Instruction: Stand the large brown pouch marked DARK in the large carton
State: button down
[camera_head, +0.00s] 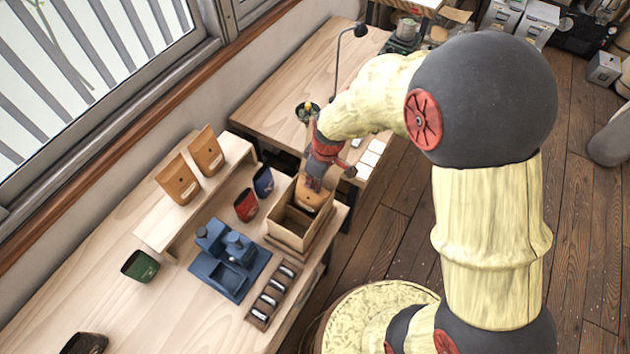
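The open carton (287,238) stands near the right edge of the wooden bench. A brown pouch (309,199) is upright at the far part of the carton, its lower part hidden behind or inside the carton walls. My gripper (314,184) points down at this pouch's top edge and appears shut on it. The marking on the pouch is too small to read, and I cannot tell whether its base touches the carton floor. Two other brown pouches, one nearer (178,182) and one farther (206,153), stand on the raised wooden shelf (158,236).
A red pouch (245,205) and a blue pouch (263,182) stand left of the carton. A blue machine or tray (230,262) and a dark rack (272,296) lie in front.

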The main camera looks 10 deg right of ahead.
notch_tip(320, 180, down, 5)
jog(key=b, duration=0.3)
jog(key=shift+b, duration=0.35)
jog(key=c, duration=2.4)
grip_release()
jog(key=o, duration=0.4)
jog(key=shift+c, duration=0.2)
jog(key=o, duration=0.4)
jog(key=shift+r, duration=0.1)
jog(key=shift+r+p, duration=2)
jog(key=shift+r, duration=1.4)
